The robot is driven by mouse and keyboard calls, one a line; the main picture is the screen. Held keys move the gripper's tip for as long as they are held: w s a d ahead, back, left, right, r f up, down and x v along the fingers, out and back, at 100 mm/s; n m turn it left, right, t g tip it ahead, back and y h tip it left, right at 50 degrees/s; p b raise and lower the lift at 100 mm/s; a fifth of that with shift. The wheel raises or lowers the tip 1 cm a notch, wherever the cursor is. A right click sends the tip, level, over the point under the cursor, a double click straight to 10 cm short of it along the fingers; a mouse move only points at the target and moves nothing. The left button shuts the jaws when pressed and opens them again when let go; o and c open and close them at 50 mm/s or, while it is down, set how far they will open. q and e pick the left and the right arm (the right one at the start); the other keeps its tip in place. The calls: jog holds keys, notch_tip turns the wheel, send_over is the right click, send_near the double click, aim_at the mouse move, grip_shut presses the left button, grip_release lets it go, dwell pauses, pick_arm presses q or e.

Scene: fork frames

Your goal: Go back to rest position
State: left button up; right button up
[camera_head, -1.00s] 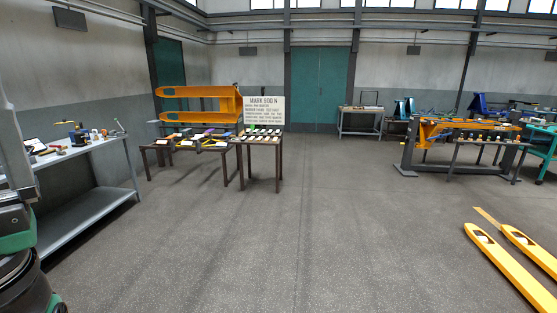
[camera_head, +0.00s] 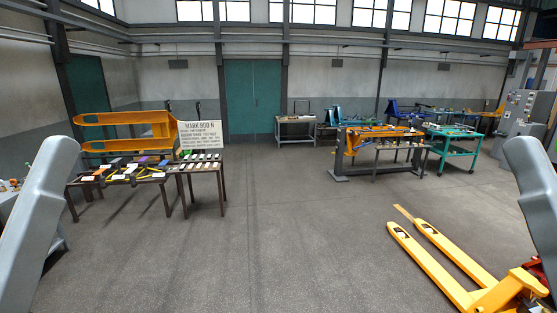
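Neither gripper shows in the head view. Two grey links of my own arms stand at the picture's edges, my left arm (camera_head: 38,220) at the left and my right arm (camera_head: 535,215) at the right. Both links are raised and run out of the frame, so their grippers are hidden. An orange fork frame (camera_head: 130,122) stands behind a dark table (camera_head: 70,186) on the left. A white sign (camera_head: 200,134) reading "MARK 900 N" stands beside it. A second orange fork frame (camera_head: 352,138) rests on a grey stand (camera_head: 342,172) at the right.
A yellow pallet jack (camera_head: 440,265) lies low on the floor at the front right. A teal cart (camera_head: 455,150) and a grey control cabinet (camera_head: 520,115) stand at the right. A grey workbench (camera_head: 296,120) is at the back near the teal door (camera_head: 252,100). The middle floor is clear.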

pick_arm(q)
notch_tip(320, 180, up, 16)
jog(key=p, duration=1.2)
jog(key=shift+f, duration=0.15)
jog(key=shift+o, duration=1)
jog(key=shift+f, duration=0.2)
pick_arm(e)
notch_tip(320, 180, up, 15)
jog(key=shift+r, duration=0.15)
